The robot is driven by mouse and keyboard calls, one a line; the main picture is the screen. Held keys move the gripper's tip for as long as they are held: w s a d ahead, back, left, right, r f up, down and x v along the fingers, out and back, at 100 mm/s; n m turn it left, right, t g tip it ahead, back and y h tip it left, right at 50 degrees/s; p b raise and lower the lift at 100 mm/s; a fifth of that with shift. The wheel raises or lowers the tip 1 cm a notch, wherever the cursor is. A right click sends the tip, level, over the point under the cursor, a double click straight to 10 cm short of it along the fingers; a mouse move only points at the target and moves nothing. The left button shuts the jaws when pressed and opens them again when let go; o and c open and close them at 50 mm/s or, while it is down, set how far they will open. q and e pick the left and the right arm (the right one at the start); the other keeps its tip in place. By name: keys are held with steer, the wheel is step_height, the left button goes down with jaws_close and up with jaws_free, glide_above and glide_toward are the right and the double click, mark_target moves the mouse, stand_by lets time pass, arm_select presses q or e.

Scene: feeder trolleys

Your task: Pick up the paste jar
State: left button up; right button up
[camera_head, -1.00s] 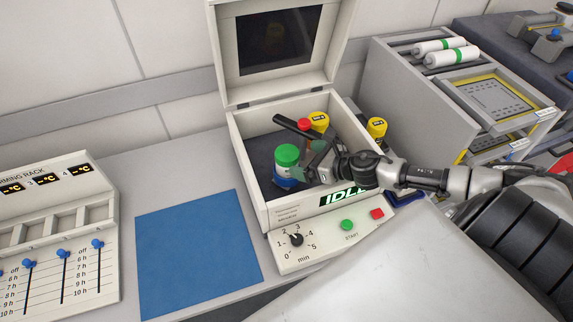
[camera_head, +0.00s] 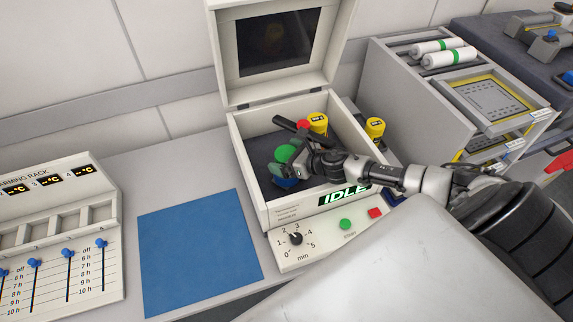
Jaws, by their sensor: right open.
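The paste jar, with a green lid (camera_head: 285,153) and a blue lower part (camera_head: 286,183), stands inside the open mixer box (camera_head: 243,167) at the left of its chamber. My right gripper (camera_head: 289,161) is open at the jar, with its fingers around or just in front of it. The gripper hides the jar's middle and right side, so I cannot tell whether the fingers touch it. My left gripper is not in view.
The mixer's lid (camera_head: 224,54) stands raised. A red-capped item (camera_head: 303,126) and a yellow-capped jar (camera_head: 318,122) are behind my gripper in the chamber. Another yellow-capped jar (camera_head: 375,128) stands right of the box. A blue mat (camera_head: 197,250) lies clear at left.

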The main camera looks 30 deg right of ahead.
steer(key=shift+r, duration=0.1)
steer(key=c, duration=1.7)
